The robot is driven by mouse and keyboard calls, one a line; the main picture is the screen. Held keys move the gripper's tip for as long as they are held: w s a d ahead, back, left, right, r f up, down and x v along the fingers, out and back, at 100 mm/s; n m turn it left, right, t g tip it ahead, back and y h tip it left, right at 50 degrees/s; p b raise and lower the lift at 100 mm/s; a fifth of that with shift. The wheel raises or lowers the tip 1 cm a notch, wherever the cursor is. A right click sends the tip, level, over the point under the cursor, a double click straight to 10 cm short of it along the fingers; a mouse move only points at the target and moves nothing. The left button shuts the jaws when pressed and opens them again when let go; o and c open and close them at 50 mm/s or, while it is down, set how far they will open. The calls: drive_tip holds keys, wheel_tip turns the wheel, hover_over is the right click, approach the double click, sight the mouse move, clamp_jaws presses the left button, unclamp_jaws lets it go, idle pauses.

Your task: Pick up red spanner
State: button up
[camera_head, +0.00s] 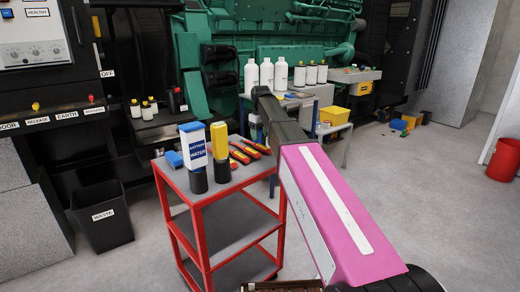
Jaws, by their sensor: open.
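Several small red tools with yellow parts (240,156) lie on the top shelf of a red cart (206,206), at its back right. They are too small for me to tell which one is the red spanner. My pink and dark grey arm reaches up from the bottom right, and its dark end passes just right of these tools in the picture. I cannot make out my gripper's fingers, and the arm may hide part of the cart's right side.
A waste bin (103,222) is left of the cart. Behind are a table with white bottles (266,73) and a yellow box (334,116).

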sight(260, 145)
drive_tip(key=shift+w+a+f, duration=0.1)
drive_tip(key=shift+w+f, duration=0.05)
drive_tip(key=shift+f, duration=2.7)
clamp_jaws()
